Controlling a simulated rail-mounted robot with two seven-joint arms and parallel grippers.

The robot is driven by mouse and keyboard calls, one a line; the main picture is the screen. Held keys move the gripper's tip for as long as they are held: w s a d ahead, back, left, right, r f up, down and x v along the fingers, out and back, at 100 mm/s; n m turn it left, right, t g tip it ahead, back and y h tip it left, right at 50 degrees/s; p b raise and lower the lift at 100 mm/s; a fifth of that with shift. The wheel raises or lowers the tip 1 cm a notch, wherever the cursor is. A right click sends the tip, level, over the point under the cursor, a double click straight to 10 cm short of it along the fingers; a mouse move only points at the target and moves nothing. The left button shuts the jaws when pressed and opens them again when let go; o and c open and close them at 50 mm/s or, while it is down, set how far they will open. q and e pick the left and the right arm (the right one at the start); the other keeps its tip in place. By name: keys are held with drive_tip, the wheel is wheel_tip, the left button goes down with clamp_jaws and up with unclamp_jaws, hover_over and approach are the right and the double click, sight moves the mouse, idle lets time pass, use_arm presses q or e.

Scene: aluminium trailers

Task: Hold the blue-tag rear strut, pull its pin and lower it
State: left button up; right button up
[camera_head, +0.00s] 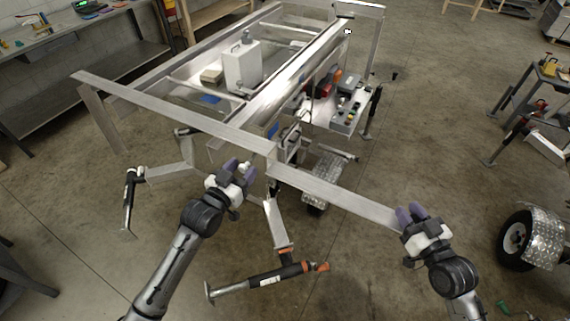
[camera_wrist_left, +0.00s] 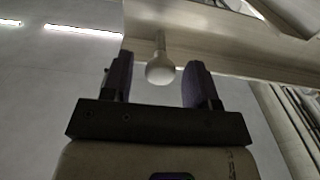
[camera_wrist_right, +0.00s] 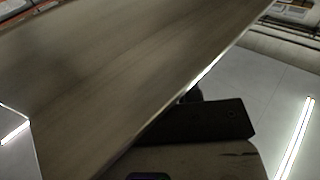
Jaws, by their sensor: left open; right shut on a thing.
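A flat aluminium bar (camera_head: 330,192) runs from the trailer's near corner to my right gripper (camera_head: 411,212). My right gripper is shut on its outer end; the bar fills much of the right wrist view (camera_wrist_right: 110,80). I cannot make out a blue tag on it. My left gripper (camera_head: 238,172) is open at the near corner. In the left wrist view a pale pin with a round knob (camera_wrist_left: 160,70) sticks out from an aluminium beam (camera_wrist_left: 230,42), between the open fingers and apart from them.
The trailer frame's crossbeam (camera_head: 170,112) extends to the upper left. A dark strut with orange parts (camera_head: 270,278) sits low between my arms, another dark strut (camera_head: 130,200) at left. A wheel with a fender (camera_head: 525,238) stands at right. Floor below the held bar is mostly clear.

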use_arm(q)
drive_tip(key=shift+w+d, duration=0.2)
drive_tip(key=shift+w, duration=0.15)
drive_tip(key=shift+c, duration=0.5)
clamp_jaws()
